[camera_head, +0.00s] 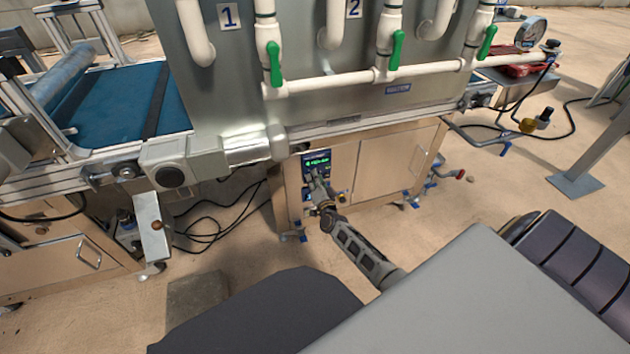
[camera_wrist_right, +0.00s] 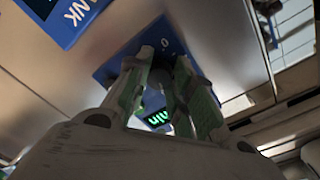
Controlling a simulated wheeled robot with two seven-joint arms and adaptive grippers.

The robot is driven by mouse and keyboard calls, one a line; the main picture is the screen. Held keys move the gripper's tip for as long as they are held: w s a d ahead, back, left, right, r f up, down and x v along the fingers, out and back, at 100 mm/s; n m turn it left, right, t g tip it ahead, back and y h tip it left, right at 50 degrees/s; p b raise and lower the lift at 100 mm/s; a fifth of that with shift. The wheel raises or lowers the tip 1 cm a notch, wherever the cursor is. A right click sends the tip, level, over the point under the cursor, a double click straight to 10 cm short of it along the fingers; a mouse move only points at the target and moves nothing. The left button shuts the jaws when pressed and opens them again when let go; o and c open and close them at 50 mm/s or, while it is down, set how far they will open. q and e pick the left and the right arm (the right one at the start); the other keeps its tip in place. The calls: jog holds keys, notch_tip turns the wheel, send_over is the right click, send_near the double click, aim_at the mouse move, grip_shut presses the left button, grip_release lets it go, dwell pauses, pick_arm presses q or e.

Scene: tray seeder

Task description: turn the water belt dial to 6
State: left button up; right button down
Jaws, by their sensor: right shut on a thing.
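The control panel (camera_head: 315,160) is blue with a lit green readout (camera_head: 318,162), on the front of the steel cabinet under the machine. My right gripper (camera_head: 317,182) reaches up to it from below and covers its lower part. A white "0" shows on the plate just past the fingers. The dial's pointer is hidden, so its setting cannot be told. A green readout (camera_wrist_right: 158,118) shows between the fingers, too partial to read. My left gripper is out of view.
Green-handled valves (camera_head: 275,64) on white pipes stand above the cabinet. A blue conveyor belt (camera_head: 125,95) is at left. Another blue label plate (camera_wrist_right: 65,18) is near the wrist. Black cables (camera_head: 215,215) lie on the floor left of the cabinet (camera_head: 385,165).

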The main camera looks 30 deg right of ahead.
jog(key=shift+m, duration=0.6)
jog(key=c, duration=1.2)
grip_release()
jog(key=shift+s, duration=0.1)
jog(key=shift+v, duration=5.9)
